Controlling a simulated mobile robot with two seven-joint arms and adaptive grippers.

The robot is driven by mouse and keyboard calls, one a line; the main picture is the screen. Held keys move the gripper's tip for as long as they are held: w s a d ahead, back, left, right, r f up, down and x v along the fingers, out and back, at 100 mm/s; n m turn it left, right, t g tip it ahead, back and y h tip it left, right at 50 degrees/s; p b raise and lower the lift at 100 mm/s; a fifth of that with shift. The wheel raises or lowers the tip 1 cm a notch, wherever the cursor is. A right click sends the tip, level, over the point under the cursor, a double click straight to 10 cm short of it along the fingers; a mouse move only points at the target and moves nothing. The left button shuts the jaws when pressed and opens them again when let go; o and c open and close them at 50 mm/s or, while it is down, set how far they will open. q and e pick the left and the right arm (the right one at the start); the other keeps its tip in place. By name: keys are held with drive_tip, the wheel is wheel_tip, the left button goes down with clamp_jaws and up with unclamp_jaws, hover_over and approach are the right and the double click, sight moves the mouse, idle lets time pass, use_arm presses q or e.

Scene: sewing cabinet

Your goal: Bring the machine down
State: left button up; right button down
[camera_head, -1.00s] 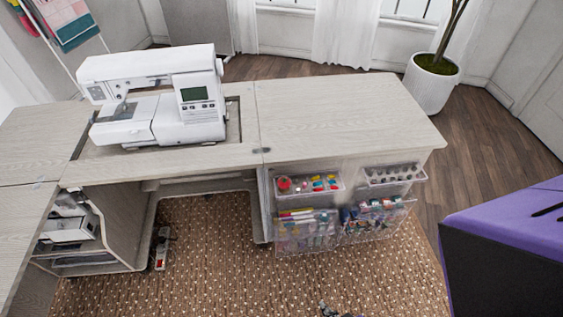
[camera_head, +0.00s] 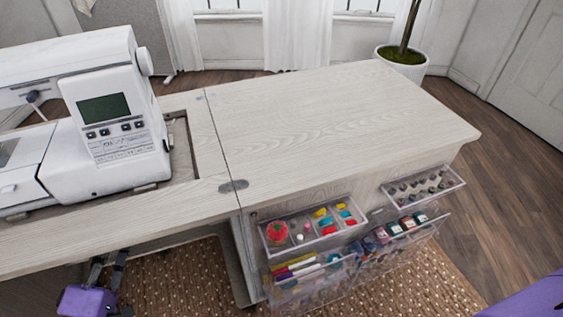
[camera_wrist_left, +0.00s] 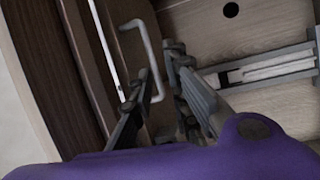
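The white sewing machine (camera_head: 108,120) stands upright in the cabinet's cut-out (camera_head: 181,140), its base about level with the tabletop. Its left part is cropped. My left gripper (camera_head: 109,257) is below the tabletop's front edge, under the machine side. Its fingers are apart and hold nothing visible. In the left wrist view, a pale bar handle (camera_wrist_left: 150,45) on a brown panel lies just beyond the open fingertips of the left gripper (camera_wrist_left: 157,64). I cannot tell whether they touch. My right gripper is out of view.
The cabinet top (camera_head: 340,120) right of the machine is clear. Clear bins of sewing supplies (camera_head: 350,245) hang on the cabinet front. A metal rail (camera_wrist_left: 270,70) crosses the wooden surface in the wrist view. A potted plant (camera_head: 402,65) stands behind.

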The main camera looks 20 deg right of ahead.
use_arm(q)
drive_tip(key=shift+n, duration=0.6)
drive_tip(key=x, duration=0.5)
drive_tip(key=r+x, duration=0.1)
drive_tip(key=x, duration=0.1)
drive_tip(key=shift+d+r, duration=0.1)
clamp_jaws()
